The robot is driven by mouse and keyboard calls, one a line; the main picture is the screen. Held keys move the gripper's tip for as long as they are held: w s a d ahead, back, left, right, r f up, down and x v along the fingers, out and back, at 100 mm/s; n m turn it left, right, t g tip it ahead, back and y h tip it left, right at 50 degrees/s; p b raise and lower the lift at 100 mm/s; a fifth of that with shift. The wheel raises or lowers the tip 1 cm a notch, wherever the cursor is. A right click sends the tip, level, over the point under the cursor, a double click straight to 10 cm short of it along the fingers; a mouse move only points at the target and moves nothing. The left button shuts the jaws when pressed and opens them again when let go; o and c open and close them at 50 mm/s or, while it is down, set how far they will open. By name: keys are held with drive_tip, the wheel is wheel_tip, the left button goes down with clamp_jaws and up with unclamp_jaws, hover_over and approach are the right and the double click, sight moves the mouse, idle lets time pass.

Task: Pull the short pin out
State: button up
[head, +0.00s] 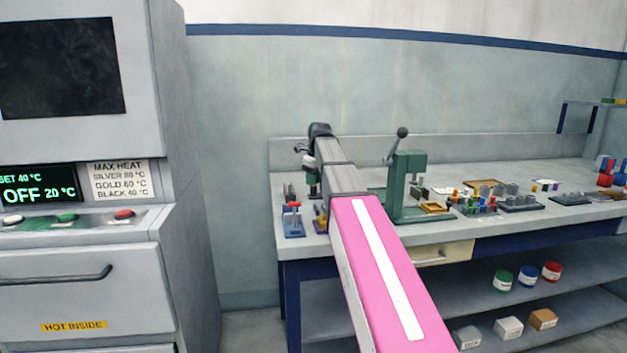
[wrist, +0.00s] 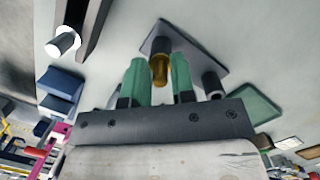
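In the wrist view, my gripper (wrist: 156,78) has its two green fingers apart, one on each side of a short brass-coloured pin end (wrist: 160,70). Narrow gaps seem to show beside the pin, and contact is hard to judge. The pin end joins a dark grey post on a purple-grey plate (wrist: 203,52). A second, grey pin (wrist: 212,86) stands near that plate's corner, right of the fingers.
A blue rack with a red-topped piece (head: 293,222) stands left of the purple rack. A green lever press (head: 405,190) stands close to the right of my arm. Several small racks and trays (head: 480,205) fill the bench further right. A grey oven (head: 80,240) stands at left.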

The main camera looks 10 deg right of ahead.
clamp_jaws()
drive_tip(key=shift+r+n, duration=0.15)
drive_tip(key=shift+n, duration=0.7)
drive_tip(key=shift+r+n, duration=0.15)
drive_tip(key=shift+n, duration=0.7)
drive_tip(key=shift+r, duration=0.2)
drive_tip(key=shift+r, duration=1.85)
